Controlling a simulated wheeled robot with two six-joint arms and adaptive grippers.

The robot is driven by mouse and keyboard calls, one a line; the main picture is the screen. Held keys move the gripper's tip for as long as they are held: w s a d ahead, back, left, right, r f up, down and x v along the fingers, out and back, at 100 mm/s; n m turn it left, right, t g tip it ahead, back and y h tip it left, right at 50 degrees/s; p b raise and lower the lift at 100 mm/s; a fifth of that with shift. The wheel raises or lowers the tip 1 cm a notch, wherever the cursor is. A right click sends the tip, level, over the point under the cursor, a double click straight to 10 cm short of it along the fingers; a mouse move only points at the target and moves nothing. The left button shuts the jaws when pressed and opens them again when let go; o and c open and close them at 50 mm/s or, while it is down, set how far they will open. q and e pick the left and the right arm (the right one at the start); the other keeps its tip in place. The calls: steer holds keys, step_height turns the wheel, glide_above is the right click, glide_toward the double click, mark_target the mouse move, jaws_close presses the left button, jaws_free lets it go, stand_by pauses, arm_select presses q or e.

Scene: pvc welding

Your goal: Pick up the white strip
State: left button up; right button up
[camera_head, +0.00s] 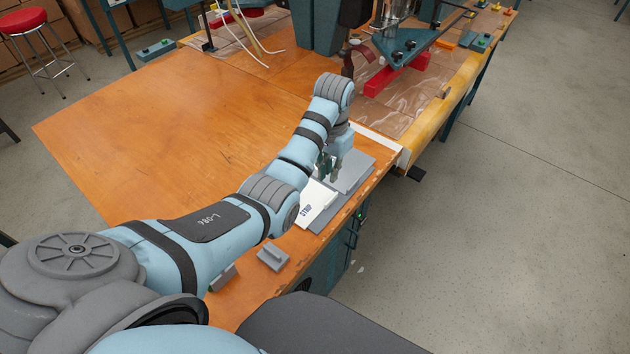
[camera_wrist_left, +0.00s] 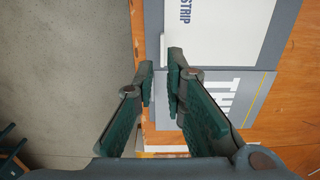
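A white sheet marked "STRIP" (camera_head: 318,205) lies on a grey board on the wooden table. It also shows at the top of the left wrist view (camera_wrist_left: 230,35). My left gripper (camera_head: 328,170) points down at the board, beside the white sheet. In the left wrist view its two fingers (camera_wrist_left: 161,82) stand a little apart, with a narrow gap between them. A small white edge (camera_wrist_left: 163,48) shows just past the fingertips; I cannot tell whether it is a separate strip. Nothing is clearly held. My right gripper is out of view.
A grey board section with white lettering (camera_wrist_left: 258,92) adjoins the sheet. A small grey block (camera_head: 272,257) sits near the table's front edge. A machine with a red bar (camera_head: 385,80) stands at the back. The wooden table's left side (camera_head: 150,125) is clear.

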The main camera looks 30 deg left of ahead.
mark_target(327, 204)
arm_select(q)
steer(key=f+b, duration=0.1)
steer(key=f, duration=0.3)
steer(key=f+b, duration=0.1)
steer(key=f, duration=0.4)
steer(key=f+b, duration=0.1)
steer(key=f, duration=0.3)
steer(key=shift+a+f, duration=0.25)
jaws_close()
steer(key=shift+r, duration=0.1)
steer(key=shift+r, duration=0.1)
